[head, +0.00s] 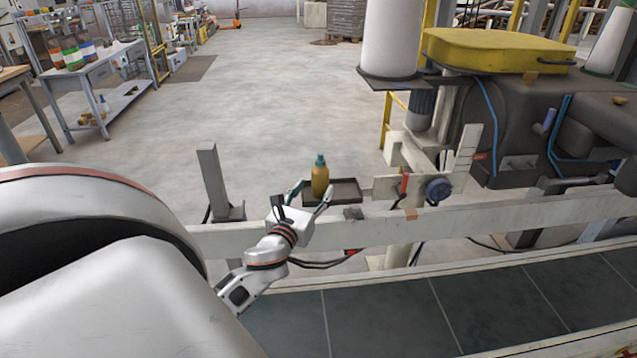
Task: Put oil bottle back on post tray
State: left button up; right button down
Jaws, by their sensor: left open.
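The oil bottle (320,177) is amber with a teal cap. It stands upright at the left part of the small dark post tray (347,191), and its base appears to be on the tray. My left gripper (311,193) is open, with one finger to the left of the bottle and the other to its right, in front of the tray. I cannot tell whether a finger touches the bottle. My right gripper is not in view.
A pale rail (470,215) runs across below the tray, with a dark-panelled conveyor (390,310) in front. A grey post (213,180) stands left of the tray. Open floor lies behind.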

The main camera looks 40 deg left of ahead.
pick_arm(q)
jog(key=v, duration=0.6)
jog(key=s+d+f+n+g+h, duration=0.1)
jog(key=s+d+f+n+h, duration=0.15)
jog(key=d+f+n, duration=0.45)
jog(key=s+d+f+n+g+h, duration=0.1)
jog(key=d+f+n+g+h, duration=0.15)
jog(key=d+f+n, duration=0.5)
jog(key=s+d+f+n+g+h, duration=0.2)
jog(key=s+d+f+n+h, duration=0.3)
jog(key=s+d+f+n, duration=0.5)
jog(key=d+f+n, duration=0.2)
jog(key=d+f, duration=0.1)
jog(key=d, duration=0.1)
jog(key=shift+s+d+f, duration=0.2)
jog(key=shift+d+f, duration=0.05)
jog(key=shift+f, duration=0.05)
jog(key=c, duration=0.6)
jog(key=shift+s, duration=0.1)
